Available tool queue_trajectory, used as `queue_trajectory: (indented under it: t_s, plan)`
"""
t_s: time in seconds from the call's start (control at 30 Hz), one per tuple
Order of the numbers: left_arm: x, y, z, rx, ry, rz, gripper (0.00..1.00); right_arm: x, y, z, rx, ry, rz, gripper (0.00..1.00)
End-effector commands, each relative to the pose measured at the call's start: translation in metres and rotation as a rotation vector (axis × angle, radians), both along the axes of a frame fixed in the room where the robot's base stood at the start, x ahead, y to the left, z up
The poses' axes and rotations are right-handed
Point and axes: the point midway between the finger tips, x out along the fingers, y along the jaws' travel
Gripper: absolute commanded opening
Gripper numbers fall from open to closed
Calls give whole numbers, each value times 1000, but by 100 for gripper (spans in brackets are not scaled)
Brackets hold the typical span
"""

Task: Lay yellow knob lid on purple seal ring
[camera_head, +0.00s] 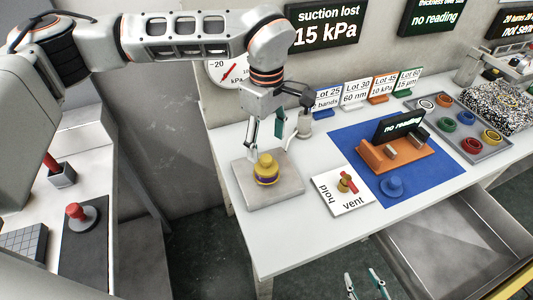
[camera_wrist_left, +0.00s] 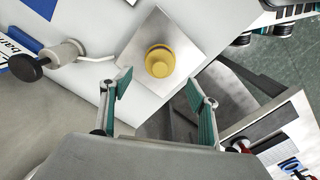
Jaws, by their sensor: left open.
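The yellow knob lid (camera_head: 265,163) sits on top of the purple seal ring (camera_head: 265,180), on a grey square plate (camera_head: 283,193) at the table's left end. The lid looks level. My right gripper (camera_head: 365,283) is open and empty at the bottom edge, below the table front.
A tray (camera_head: 491,152) of coloured rings stands further right. An open drawer (camera_head: 430,245) juts out in front.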

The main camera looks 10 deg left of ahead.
Motion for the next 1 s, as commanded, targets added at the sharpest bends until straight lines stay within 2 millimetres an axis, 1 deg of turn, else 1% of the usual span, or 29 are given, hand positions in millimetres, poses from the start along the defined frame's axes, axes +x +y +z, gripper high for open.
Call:
queue_trajectory:
  t_s: [0.03, 0.1, 0.2, 0.33, 0.5, 1.0]
  plan:
    - [1, 0, 11, 1, -4, 0, 60, 0, 0, 0, 0, 0, 0, 40]
    - [1, 0, 23, 1, -3, 0, 60, 0, 0, -1, 0, 0, 0, 40]
    - [0, 0, 38, 0, -1, 0, 60, 0, 0, -1, 0, 0, 0, 40]
    - [0, 0, 49, 1, 0, 0, 60, 0, 0, -1, 0, 0, 0, 40]
    - [0, 0, 54, 0, 1, 0, 60, 0, 0, 0, 1, -1, 0, 40]
    - [0, 0, 54, 0, 1, -1, 60, 1, 0, 0, 1, -2, 0, 40]
